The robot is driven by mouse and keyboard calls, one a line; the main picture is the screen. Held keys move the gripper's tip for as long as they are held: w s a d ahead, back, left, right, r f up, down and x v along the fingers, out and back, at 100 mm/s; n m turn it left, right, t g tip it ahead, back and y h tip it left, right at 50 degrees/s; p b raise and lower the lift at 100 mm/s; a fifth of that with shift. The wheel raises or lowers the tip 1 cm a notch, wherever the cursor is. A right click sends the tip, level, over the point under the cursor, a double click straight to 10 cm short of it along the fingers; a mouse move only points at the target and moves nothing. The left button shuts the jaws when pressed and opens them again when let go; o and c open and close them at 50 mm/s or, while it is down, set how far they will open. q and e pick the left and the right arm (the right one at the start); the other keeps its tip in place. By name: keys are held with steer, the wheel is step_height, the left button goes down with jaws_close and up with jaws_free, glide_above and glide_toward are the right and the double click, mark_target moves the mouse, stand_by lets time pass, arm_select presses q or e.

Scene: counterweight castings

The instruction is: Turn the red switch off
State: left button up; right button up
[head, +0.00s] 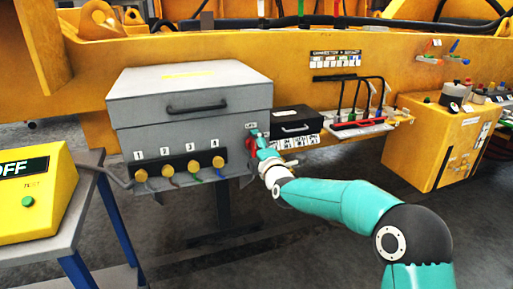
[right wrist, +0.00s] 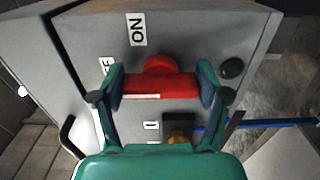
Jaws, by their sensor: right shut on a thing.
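The red switch (right wrist: 160,88) is a red rotary handle on the side of a grey cabinet (head: 190,95). In the right wrist view, an ON label (right wrist: 137,29) stands above it and a partly covered OFF label (right wrist: 107,67) lies to its left. My right gripper (head: 256,141) is at the cabinet's right side, with a finger at each end of the red handle, shut on it. A bit of red shows beside the fingers in the head view (head: 250,143). The handle lies about level across the right wrist view. My left gripper is not in view.
Yellow numbered connectors (head: 180,168) with coloured cables run along the cabinet's lower front. A black box (head: 295,125) and a rack of black-handled tools (head: 355,105) sit close to the right. A yellow OFF box (head: 35,195) stands on a table at left.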

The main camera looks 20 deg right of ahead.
steer(key=shift+a+f, duration=0.25)
steer(key=shift+f, duration=0.15)
steer(key=o, duration=1.1)
steer(key=shift+c, duration=0.2)
steer(key=shift+o, duration=0.5)
steer(key=shift+d+r, duration=0.1)
steer(key=shift+r, duration=0.1)
steer(key=s, duration=1.2)
steer(key=shift+d, duration=0.25)
